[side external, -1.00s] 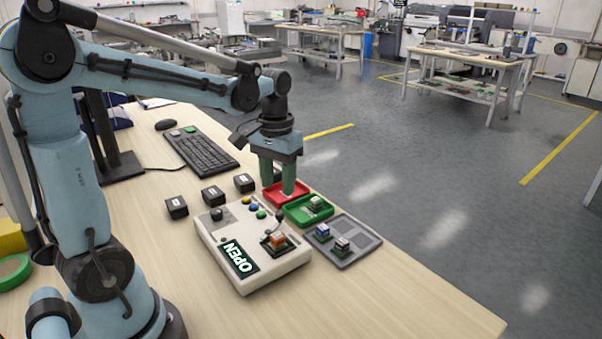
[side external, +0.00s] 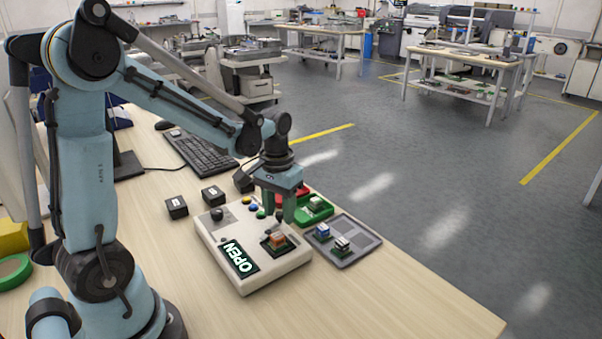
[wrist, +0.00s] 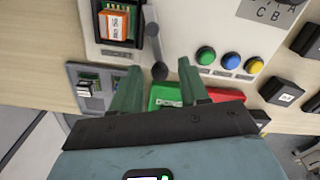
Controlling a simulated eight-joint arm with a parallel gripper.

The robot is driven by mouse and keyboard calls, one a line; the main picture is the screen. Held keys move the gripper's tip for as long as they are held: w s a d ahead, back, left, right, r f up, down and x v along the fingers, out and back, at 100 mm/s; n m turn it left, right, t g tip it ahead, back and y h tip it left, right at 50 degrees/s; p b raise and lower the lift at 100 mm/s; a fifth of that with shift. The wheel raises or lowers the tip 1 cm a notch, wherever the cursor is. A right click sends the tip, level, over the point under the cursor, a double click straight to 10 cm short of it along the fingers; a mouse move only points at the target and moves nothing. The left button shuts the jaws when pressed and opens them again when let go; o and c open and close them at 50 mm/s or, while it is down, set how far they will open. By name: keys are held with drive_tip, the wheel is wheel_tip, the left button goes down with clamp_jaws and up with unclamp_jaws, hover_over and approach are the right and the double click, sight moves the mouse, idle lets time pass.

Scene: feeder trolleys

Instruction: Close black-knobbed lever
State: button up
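The white tester box (side external: 222,270) stands on the table, its display (side external: 239,257) reading OPEN. Its black-knobbed lever (wrist: 153,35) stands beside the socket (wrist: 131,34), which holds an orange-and-white part (wrist: 113,24). The knob (wrist: 160,71) shows in the wrist view between my fingertips. My gripper (side external: 278,214) is open, its green fingers on either side of the knob near the box's far edge. In the wrist view my gripper (wrist: 160,65) shows a gap on both sides of the knob; I cannot tell how far the tips are from it in height.
Green, blue and yellow buttons (wrist: 230,60) sit beside the lever. A green tray (side external: 324,211), a partly hidden red tray (wrist: 228,95) and a grey tray (side external: 361,240) with small parts lie behind the box. Black blocks (side external: 177,207) and a keyboard (side external: 197,152) are to the left.

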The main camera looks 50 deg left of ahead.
sight(258, 226)
clamp_jaws()
drive_tip(key=shift+a+n, duration=0.1)
drive_tip(key=shift+n, duration=0.2)
drive_tip(key=n, duration=0.1)
drive_tip(key=a+n, duration=0.1)
drive_tip(key=shift+s+n, duration=0.25)
drive_tip(key=shift+n, duration=0.15)
drive_tip(key=n, duration=0.1)
drive_tip(key=s+a+n, duration=0.1)
drive_tip(key=n, duration=0.1)
drive_tip(key=shift+n, duration=0.3)
drive_tip(key=n, duration=0.2)
drive_tip(key=s+n, duration=0.1)
drive_tip(key=shift+a, duration=0.25)
drive_tip(key=shift+s+a+n, duration=0.1)
drive_tip(key=shift+s+n, duration=0.25)
drive_tip(key=shift+n, duration=0.65)
drive_tip(key=shift+s+n, duration=0.35)
drive_tip(key=shift+n, duration=0.65)
drive_tip(key=shift+o, duration=0.5)
unclamp_jaws()
